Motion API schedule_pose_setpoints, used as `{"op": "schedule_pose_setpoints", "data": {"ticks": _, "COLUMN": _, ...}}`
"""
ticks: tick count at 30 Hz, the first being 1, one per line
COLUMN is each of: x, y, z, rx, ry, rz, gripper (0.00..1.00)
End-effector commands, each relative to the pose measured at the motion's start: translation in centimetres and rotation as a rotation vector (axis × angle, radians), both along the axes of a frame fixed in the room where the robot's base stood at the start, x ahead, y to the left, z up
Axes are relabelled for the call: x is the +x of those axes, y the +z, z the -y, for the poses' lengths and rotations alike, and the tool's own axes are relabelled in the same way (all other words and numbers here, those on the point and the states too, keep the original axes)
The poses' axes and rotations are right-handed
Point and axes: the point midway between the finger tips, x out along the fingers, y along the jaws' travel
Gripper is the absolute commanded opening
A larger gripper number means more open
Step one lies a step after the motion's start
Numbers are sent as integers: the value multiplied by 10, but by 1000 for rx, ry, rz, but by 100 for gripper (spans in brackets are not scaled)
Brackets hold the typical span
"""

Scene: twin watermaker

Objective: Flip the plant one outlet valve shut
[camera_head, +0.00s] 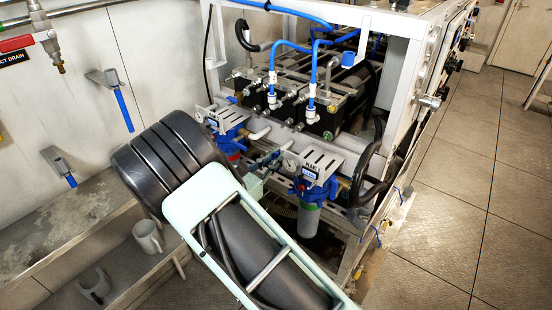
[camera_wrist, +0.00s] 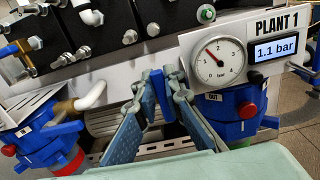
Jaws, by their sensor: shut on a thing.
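In the wrist view, my gripper (camera_wrist: 160,80) has its two fingertips closed on a small blue upright handle (camera_wrist: 158,88). The handle stands left of the plant one pressure gauge (camera_wrist: 218,62); its valve body is hidden behind the fingers. The panel reads PLANT 1 and the display (camera_wrist: 276,50) shows 1.1 bar. In the head view, my gripper (camera_head: 264,163) is small and partly hidden by my arm, just left of the plant one gauge panel (camera_head: 312,168). I cannot tell the handle's exact angle to its pipe.
A blue filter head (camera_wrist: 238,110) sits under the plant one panel, close right of my fingers. Another blue unit (camera_wrist: 40,130) and a white elbow pipe (camera_wrist: 92,97) are at the left. In the head view, a mug (camera_head: 147,236) stands on a shelf; open floor (camera_head: 470,220) lies right.

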Motion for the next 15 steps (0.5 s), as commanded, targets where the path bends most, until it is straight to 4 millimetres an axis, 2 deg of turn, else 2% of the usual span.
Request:
{"op": "schedule_pose_setpoints", "data": {"ticks": 1, "x": 0, "y": 0, "z": 0, "rx": 2, "ry": -1, "rz": 0, "gripper": 11}}
{"op": "schedule_pose_setpoints", "data": {"ticks": 6, "x": 0, "y": 0, "z": 0, "rx": 1, "ry": -2, "rz": 0, "gripper": 28}}
{"op": "schedule_pose_setpoints", "data": {"ticks": 15, "x": -1, "y": 0, "z": 2, "rx": -1, "ry": -5, "rz": -1, "gripper": 28}}
